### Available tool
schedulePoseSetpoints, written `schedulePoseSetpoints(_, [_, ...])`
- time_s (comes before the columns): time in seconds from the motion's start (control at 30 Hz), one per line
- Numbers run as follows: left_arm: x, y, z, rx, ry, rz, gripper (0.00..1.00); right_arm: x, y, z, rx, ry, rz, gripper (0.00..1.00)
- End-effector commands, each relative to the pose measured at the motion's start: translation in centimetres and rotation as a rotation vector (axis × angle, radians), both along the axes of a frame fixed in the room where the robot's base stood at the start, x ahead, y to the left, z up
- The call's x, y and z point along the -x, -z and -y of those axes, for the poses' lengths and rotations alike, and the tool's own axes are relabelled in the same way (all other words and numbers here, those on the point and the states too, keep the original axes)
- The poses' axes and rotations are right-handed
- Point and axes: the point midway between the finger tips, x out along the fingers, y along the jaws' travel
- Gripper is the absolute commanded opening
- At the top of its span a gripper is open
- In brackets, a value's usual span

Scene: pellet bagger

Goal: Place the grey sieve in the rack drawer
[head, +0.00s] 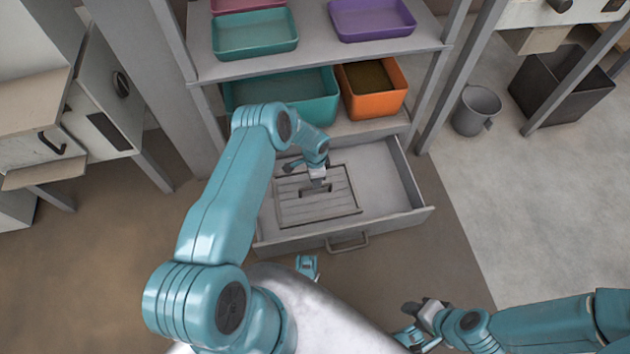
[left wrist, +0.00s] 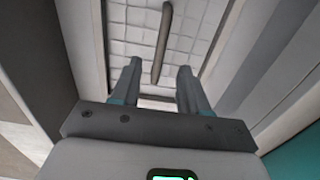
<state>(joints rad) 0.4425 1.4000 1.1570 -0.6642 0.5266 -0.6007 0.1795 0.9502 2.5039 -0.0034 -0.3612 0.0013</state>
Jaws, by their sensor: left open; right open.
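The grey sieve (head: 338,204), a flat rectangular frame with a bar handle, lies in the open grey rack drawer (head: 385,172), on its left side. My left gripper (head: 317,181) is above the sieve at its handle, partly hidden by its own wrist. In the left wrist view, the open fingers of the left gripper (left wrist: 160,88) point at the sieve's pale grid (left wrist: 195,30), with the handle (left wrist: 163,40) between and ahead of them. I see no clear contact. My right gripper (head: 408,322) is open and empty at the lower right, away from the drawer.
Shelves above the drawer hold teal bins (head: 254,35), a purple bin (head: 372,18) and an orange bin (head: 371,90). A rack post (head: 460,75) stands right of the drawer. A grey bucket (head: 477,110) and dark bin (head: 562,85) stand farther right. The drawer's right side is empty.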

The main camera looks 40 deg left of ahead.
Motion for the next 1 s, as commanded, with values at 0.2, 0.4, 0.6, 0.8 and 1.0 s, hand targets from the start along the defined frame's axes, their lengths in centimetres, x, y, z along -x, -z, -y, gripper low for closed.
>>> schedulePoseSetpoints(0.2, [0.0, -4.1, 0.0, 0.0, 0.0, 0.001, 0.45, 0.2, -1.5, -0.2, -0.002, -0.008, -0.003, 0.43])
schedulePoseSetpoints(0.4, [0.7, -5.2, 1.9, 0.039, -0.027, 0.003, 0.45, 0.2, -1.6, -0.2, -0.002, -0.009, -0.004, 0.43])
schedulePoseSetpoints(0.6, [6.4, -7.6, 12.4, 0.256, -0.277, -0.008, 0.45, 0.2, -1.6, -0.2, -0.002, -0.008, -0.004, 0.43])
schedulePoseSetpoints(0.8, [15.6, -12.3, 19.6, 0.365, -0.647, -0.078, 0.45, 0.2, -1.6, -0.2, -0.002, -0.008, -0.004, 0.43])
schedulePoseSetpoints(1.0, [21.6, -15.3, 21.0, 0.348, -0.864, -0.112, 0.45, 0.2, -1.6, -0.2, -0.002, -0.008, -0.003, 0.43])
